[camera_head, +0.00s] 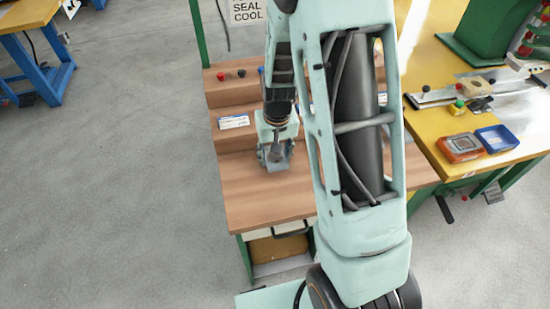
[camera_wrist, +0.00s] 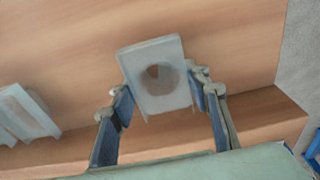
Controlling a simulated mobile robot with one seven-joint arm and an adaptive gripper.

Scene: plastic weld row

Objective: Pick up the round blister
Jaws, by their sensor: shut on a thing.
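The round blister (camera_wrist: 157,72) is a pale translucent piece with a squarish rim and a round hollow in its middle. In the wrist view it sits between the two fingers of my gripper (camera_wrist: 160,92), which is shut on it at its left and right sides. In the head view my gripper (camera_head: 274,156) is low over the wooden bench (camera_head: 262,197). The blister is hard to make out there, and I cannot tell whether it is clear of the bench top.
Another pale translucent piece (camera_wrist: 24,113) lies at the left in the wrist view. A white-and-blue labelled pack (camera_head: 233,122) lies on the bench step. A yellow table (camera_head: 425,150) with an orange tray (camera_head: 461,148) and a blue tray (camera_head: 497,139) stands right. The bench front is clear.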

